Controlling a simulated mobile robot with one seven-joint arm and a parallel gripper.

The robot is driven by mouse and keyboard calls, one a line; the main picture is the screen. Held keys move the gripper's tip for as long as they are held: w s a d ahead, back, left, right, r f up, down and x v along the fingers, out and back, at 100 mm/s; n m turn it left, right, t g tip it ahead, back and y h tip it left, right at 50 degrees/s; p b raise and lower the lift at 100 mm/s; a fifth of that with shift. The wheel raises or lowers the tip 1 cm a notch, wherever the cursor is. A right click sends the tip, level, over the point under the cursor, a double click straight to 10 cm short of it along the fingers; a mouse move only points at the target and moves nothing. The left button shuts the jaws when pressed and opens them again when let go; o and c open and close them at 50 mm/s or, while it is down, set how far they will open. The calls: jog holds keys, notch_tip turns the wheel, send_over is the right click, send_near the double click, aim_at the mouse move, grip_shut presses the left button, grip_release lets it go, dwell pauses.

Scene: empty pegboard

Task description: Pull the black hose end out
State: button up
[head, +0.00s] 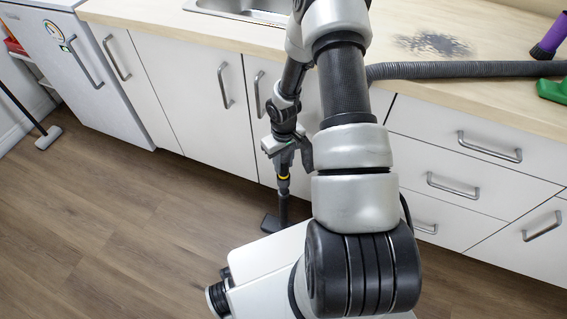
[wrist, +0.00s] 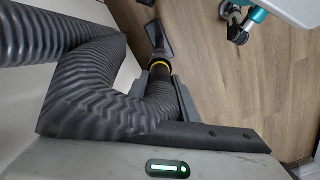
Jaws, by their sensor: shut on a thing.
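The dark corrugated hose (wrist: 85,95) bends across the wrist view and runs down between my fingers. My gripper (wrist: 164,84) is shut on the black hose end (wrist: 157,88), just behind a yellow ring (wrist: 159,65). Beyond the ring, a dark tube leads to a flat black floor head (wrist: 154,34). In the head view, my gripper (head: 288,152) is in front of the white cabinets, with the yellow ring (head: 283,178) below it and the floor head (head: 271,223) near the floor. The hose end's joint with the tube is too small to judge.
The hose (head: 460,70) also lies along the wooden counter (head: 230,35). A dark dirt patch (head: 433,45), a purple tool (head: 551,40) and a green object (head: 553,90) are at the right. Drawers with handles (head: 490,147) line the front. The wooden floor (head: 110,220) is open at left.

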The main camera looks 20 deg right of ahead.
aim_at(283, 158)
jog(key=shift+r+p, duration=1.35)
jog(key=shift+r, duration=0.85)
